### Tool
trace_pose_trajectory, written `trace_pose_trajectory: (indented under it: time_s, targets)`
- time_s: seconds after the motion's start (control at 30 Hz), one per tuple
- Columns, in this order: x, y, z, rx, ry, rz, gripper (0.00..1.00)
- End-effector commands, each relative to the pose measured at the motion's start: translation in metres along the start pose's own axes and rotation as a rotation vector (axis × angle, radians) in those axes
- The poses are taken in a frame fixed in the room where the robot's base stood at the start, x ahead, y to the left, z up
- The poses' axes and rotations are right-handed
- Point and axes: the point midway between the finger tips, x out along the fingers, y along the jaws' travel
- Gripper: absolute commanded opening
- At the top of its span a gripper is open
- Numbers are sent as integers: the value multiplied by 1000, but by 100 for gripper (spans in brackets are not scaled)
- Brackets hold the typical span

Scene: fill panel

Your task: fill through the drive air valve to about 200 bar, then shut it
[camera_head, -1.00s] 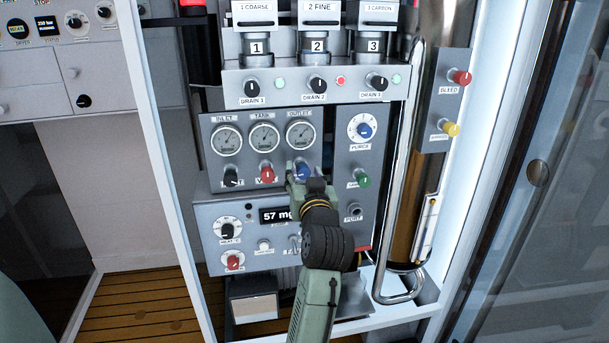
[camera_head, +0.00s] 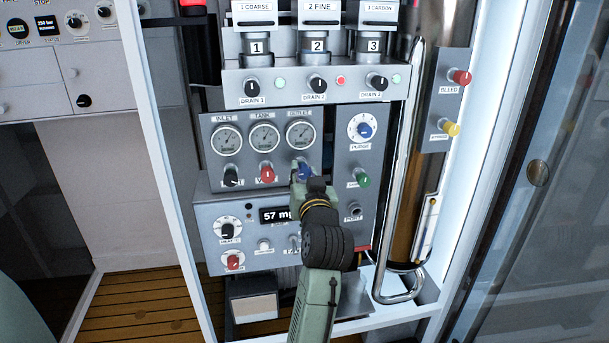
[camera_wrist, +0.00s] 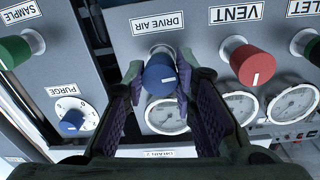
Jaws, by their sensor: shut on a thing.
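The drive air valve is a blue knob (camera_head: 303,167) on the grey gauge panel (camera_head: 205,165), below the outlet gauge (camera_head: 300,136). The wrist view is upside down and shows the same blue knob (camera_wrist: 160,82) by its DRIVE AIR label, with a white mark on its face. My gripper (camera_head: 300,178) is shut on this knob, one finger on each side. The tank gauge (camera_head: 264,138) and inlet gauge (camera_head: 226,140) sit to its left. Their needles are too small to read. My gripper partly hides the knob and its label in the head view.
The red vent knob (camera_head: 267,174) is close on the left. A green sample knob (camera_head: 362,180) and the purge dial (camera_head: 364,128) are on the right. Below, a display (camera_head: 275,215) reads 57, partly covered by my arm. A bent metal pipe (camera_head: 408,200) stands at the right.

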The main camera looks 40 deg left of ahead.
Motion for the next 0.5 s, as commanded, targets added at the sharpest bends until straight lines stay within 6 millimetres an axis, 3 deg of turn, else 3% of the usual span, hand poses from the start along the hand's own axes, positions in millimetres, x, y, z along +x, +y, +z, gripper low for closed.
trace_pose_trajectory:
  time_s: [0.5]
  targets:
    - [0,1,0,402,-21,5,0]
